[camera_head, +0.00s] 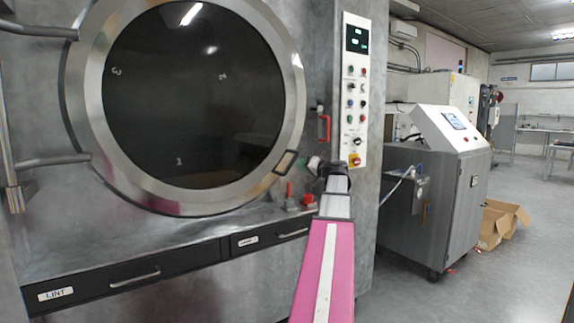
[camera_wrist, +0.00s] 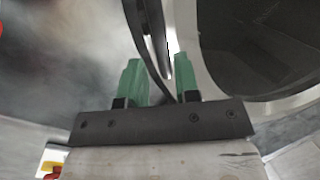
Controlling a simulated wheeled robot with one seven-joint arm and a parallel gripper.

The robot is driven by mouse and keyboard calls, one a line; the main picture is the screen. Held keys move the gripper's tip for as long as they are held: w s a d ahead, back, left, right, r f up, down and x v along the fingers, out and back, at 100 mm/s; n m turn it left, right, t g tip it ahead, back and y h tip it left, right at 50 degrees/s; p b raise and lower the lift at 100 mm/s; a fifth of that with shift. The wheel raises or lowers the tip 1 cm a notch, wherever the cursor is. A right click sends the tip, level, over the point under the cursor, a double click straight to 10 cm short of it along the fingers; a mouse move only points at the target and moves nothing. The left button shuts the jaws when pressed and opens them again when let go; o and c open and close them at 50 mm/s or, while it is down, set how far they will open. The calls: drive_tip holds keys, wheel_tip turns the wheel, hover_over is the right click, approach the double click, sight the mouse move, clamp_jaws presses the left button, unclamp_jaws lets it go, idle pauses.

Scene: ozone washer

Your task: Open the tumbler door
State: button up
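The tumbler door (camera_head: 84,100) is a round steel ring with dark glass, on the grey machine front. It looks shut; its hinge arms are on the left. A small door handle (camera_head: 287,161) sits at its lower right rim. My gripper (camera_head: 315,164) is just right of that handle, small and partly hidden by my wrist. In the wrist view, the two green fingers of my gripper (camera_wrist: 158,72) stand apart. A dark curved strip (camera_wrist: 150,45), apparently the handle, runs down between them. Whether either finger touches it cannot be told.
A control panel (camera_head: 356,100) and a red handle (camera_head: 324,128) are right of the door. A grey cabinet (camera_head: 455,205) and cardboard boxes (camera_head: 497,225) stand to the right. The floor (camera_head: 535,265) at right is clear.

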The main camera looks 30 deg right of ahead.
drive_tip(key=x, duration=0.8)
drive_tip(key=shift+w, duration=0.1)
clamp_jaws()
